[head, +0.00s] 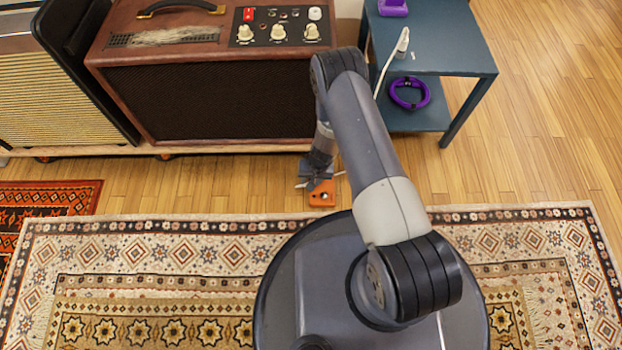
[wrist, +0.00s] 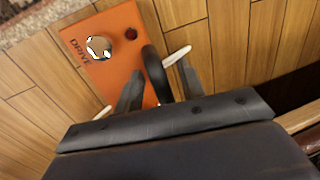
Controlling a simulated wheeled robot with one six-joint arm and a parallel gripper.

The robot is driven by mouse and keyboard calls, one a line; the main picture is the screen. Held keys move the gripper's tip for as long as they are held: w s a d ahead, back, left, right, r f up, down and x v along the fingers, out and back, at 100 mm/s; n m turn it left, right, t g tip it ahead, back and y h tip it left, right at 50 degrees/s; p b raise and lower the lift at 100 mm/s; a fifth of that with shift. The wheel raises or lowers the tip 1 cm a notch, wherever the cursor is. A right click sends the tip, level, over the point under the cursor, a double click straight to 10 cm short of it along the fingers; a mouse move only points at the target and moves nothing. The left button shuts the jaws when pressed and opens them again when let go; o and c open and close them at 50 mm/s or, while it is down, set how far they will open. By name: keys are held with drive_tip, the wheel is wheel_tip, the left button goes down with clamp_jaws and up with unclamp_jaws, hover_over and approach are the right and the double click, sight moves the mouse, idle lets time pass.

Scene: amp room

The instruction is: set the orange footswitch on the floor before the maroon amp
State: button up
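The orange footswitch (head: 322,196) is on the wood floor just in front of the maroon amp's (head: 209,100) right end. In the wrist view the footswitch (wrist: 105,65) shows its DRIVE label, a round metal button and a small dark red knob. My gripper (head: 320,180) is low at the footswitch's amp-side end. The fingers look clear of the footswitch, but contact is hard to tell. My gripper hides part of that end.
A patterned rug (head: 150,228) lies close in front of the footswitch. A cream-fronted amp (head: 55,100) stands left of the maroon one. A blue side table (head: 440,45) stands to the right, with a purple ring (head: 409,106) on its lower shelf.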

wheel_tip(320, 180, up, 12)
drive_tip(key=d+p, duration=0.2)
drive_tip(key=p, duration=0.2)
drive_tip(key=shift+d+p, duration=0.15)
drive_tip(key=shift+p, duration=0.15)
